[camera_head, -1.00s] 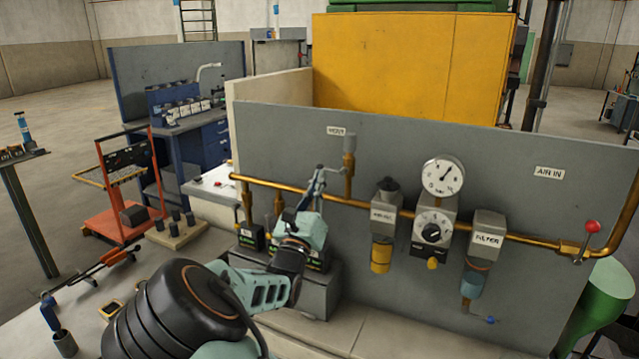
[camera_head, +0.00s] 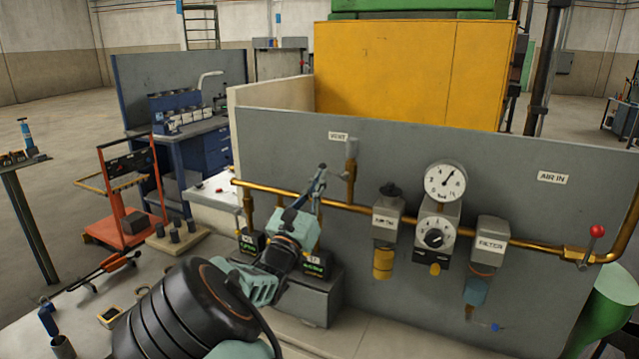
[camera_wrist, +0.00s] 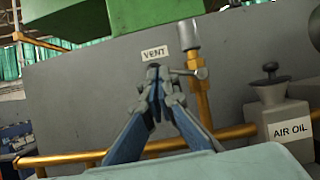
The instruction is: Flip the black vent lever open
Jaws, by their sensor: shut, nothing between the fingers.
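The vent valve (camera_wrist: 190,68) is a small grey fitting on the brass riser (camera_wrist: 203,105), right of the VENT label (camera_wrist: 154,53) in the wrist view. A short grey stem reaches left from it towards my fingertips. The riser (camera_head: 351,180) also shows in the head view, under a grey cylinder (camera_head: 352,148). I cannot make out a separate black lever; my fingers may hide it. My gripper (camera_wrist: 155,70) is shut and empty, its tips just left of the valve. It also shows in the head view (camera_head: 321,170). I cannot tell whether it touches the stem.
A brass pipe (camera_head: 400,212) runs along the grey panel (camera_head: 290,140). The air-oil unit (camera_wrist: 278,112), gauge (camera_head: 445,181), regulator (camera_head: 434,238) and filter (camera_head: 488,245) stand to the right. A red-knobbed handle (camera_head: 597,231) is at the far right. Small black boxes (camera_head: 250,243) sit below my gripper.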

